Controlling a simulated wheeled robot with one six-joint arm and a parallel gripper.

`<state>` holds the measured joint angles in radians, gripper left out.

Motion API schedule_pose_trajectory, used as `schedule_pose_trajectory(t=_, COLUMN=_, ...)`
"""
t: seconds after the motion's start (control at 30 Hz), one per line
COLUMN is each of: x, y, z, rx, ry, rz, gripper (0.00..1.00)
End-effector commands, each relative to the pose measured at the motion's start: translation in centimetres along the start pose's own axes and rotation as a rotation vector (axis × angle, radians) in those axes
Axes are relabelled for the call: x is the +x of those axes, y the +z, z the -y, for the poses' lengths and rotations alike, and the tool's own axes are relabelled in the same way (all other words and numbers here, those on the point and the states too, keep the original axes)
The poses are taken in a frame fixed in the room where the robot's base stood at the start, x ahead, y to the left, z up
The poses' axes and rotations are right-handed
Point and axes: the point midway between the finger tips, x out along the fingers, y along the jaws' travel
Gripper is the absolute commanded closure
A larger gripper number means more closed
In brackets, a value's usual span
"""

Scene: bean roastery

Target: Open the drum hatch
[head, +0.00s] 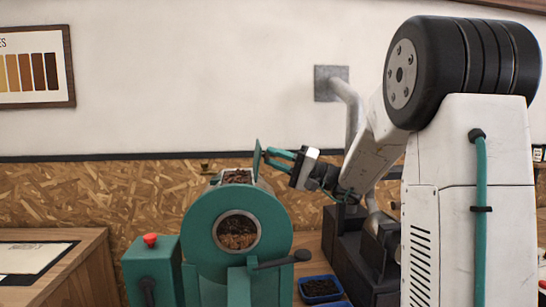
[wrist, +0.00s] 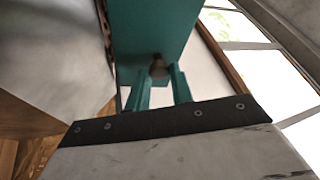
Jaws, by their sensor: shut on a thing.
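The teal drum roaster (head: 273,212) stands in the lower middle of the head view. Its drum hatch (head: 257,156) is a teal plate standing roughly upright at the top of the drum. Brown beans (head: 237,176) show in the uncovered opening beside it. My gripper (head: 271,155) reaches in from the right and is shut on the hatch's knob. In the wrist view the hatch (wrist: 152,30) fills the upper middle, and the brown knob (wrist: 158,67) sits between the two teal fingers of my gripper (wrist: 160,76).
A teal box with a red button (head: 151,240) stands left of the drum. A dark lever (head: 282,260) crosses the drum's front. A blue tray (head: 303,293) of dark beans sits at the lower right. A wooden counter (head: 85,277) is at left, and a grey pipe (head: 352,108) runs behind my arm.

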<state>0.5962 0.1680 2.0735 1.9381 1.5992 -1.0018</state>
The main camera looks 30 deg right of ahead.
Motion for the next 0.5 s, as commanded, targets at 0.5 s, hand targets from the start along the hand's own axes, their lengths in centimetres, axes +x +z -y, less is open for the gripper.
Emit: schedule_pose_trajectory(t=0.5, x=-0.2, y=0.15, z=-0.33, rx=0.018, ry=-0.033, rz=-0.012, gripper=1.0)
